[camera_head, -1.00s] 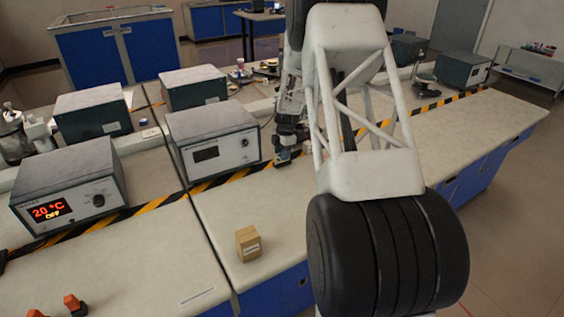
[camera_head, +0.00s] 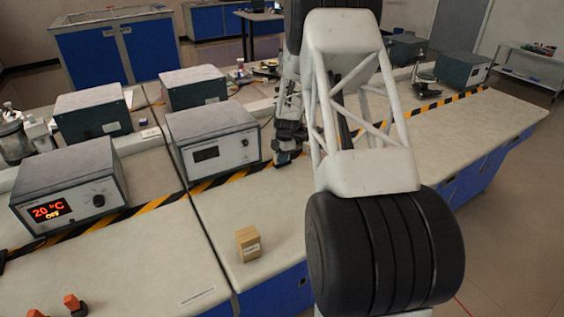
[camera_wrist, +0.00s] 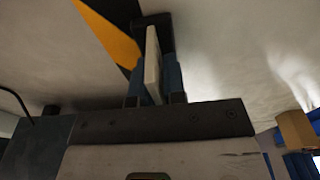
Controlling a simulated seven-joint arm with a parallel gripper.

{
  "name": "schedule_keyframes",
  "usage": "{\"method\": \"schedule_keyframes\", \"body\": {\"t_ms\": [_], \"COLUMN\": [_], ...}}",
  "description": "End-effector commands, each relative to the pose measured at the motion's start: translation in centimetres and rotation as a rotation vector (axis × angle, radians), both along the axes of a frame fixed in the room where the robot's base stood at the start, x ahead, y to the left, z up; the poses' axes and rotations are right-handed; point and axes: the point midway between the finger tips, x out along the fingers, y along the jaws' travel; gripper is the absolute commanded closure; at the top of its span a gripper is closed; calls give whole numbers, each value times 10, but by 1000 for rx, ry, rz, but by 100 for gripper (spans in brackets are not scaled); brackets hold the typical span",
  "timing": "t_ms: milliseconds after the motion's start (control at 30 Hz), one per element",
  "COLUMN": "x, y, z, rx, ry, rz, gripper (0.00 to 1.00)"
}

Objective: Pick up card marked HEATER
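My gripper (camera_wrist: 153,80) points down near the black-and-yellow tape in the wrist view. A thin pale card (camera_wrist: 152,60) stands edge-on between its two bluish fingers, which appear closed on it. The card's face is turned away, so no HEATER marking can be read. In the head view my gripper (camera_head: 289,150) is low over the bench beside the striped tape, partly behind my arm. The card cannot be made out there.
A heater box with a lit display (camera_head: 70,190) and a grey box (camera_head: 212,140) stand to the left. A small cardboard box (camera_head: 248,243) sits near the front edge; it also shows in the wrist view (camera_wrist: 296,130). A white label strip (camera_head: 197,296) lies front left.

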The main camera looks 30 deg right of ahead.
Motion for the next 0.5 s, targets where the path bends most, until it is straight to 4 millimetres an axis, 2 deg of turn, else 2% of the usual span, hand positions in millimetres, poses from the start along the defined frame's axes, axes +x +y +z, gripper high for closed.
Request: {"method": "schedule_keyframes", "body": {"t_ms": [33,67,500], "x": [0,0,0], "y": [0,0,0], "z": [0,0,2], "rx": [0,0,0], "ry": [0,0,-1], "rz": [0,0,0], "gripper": [96,100,100]}}
